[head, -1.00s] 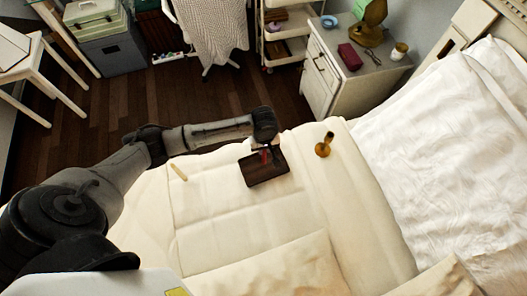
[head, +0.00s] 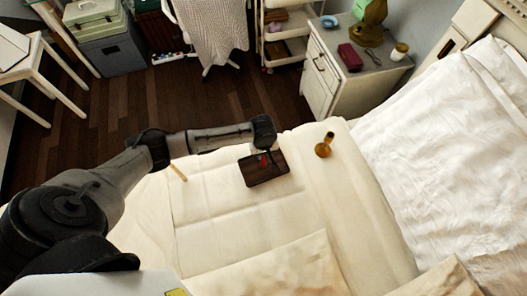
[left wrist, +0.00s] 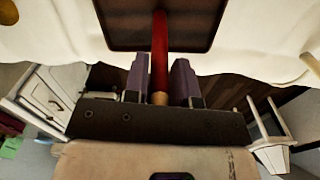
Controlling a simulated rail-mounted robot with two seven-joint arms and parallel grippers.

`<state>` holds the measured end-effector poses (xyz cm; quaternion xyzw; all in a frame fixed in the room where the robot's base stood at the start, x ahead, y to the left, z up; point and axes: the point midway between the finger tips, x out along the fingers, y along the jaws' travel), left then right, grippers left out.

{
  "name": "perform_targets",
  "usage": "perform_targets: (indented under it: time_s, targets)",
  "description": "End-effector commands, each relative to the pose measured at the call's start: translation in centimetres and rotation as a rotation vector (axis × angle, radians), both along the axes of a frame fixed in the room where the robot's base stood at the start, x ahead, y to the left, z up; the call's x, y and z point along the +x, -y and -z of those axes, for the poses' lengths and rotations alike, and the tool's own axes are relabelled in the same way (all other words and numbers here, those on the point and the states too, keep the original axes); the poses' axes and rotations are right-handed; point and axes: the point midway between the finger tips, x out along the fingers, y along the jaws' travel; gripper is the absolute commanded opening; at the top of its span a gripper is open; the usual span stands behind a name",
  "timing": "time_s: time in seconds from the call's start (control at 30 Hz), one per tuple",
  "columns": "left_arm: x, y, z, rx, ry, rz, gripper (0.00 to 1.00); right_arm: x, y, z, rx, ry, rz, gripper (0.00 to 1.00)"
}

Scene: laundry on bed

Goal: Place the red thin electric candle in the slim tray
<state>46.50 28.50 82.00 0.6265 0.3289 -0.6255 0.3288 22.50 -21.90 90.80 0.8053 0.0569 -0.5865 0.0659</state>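The slim tray (head: 272,178) is a dark brown rectangle lying on the bed, and it also shows in the left wrist view (left wrist: 115,28). The red thin candle (left wrist: 160,45) has a tan end and stands out from over the tray towards my palm. In the head view the candle (head: 264,160) is a small red shape at the tray's upper part. My left gripper (left wrist: 160,75) has its purple-grey fingers either side of the candle, with a narrow gap on each side. Whether the candle's far end touches the tray is not clear. My right gripper is not in view.
A thin tan stick (head: 178,172) lies to the left. The quilt in front of the tray is clear.

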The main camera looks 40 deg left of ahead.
Motion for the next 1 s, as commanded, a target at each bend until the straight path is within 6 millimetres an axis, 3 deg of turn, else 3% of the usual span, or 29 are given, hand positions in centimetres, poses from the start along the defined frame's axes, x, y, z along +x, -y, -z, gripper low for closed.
perform_targets:
  time_s: [0.2, 0.5, 1.0]
  targets:
    - [0.0, 0.0, 0.0, 0.000, 0.000, 0.000, 0.43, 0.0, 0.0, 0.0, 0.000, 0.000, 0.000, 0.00]
    - [0.0, 0.0, -0.4, 0.000, 0.001, 0.000, 0.43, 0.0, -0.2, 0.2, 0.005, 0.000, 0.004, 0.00]
    - [0.1, 0.0, -8.9, 0.000, 0.002, 0.000, 0.43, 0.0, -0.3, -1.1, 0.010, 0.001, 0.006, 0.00]
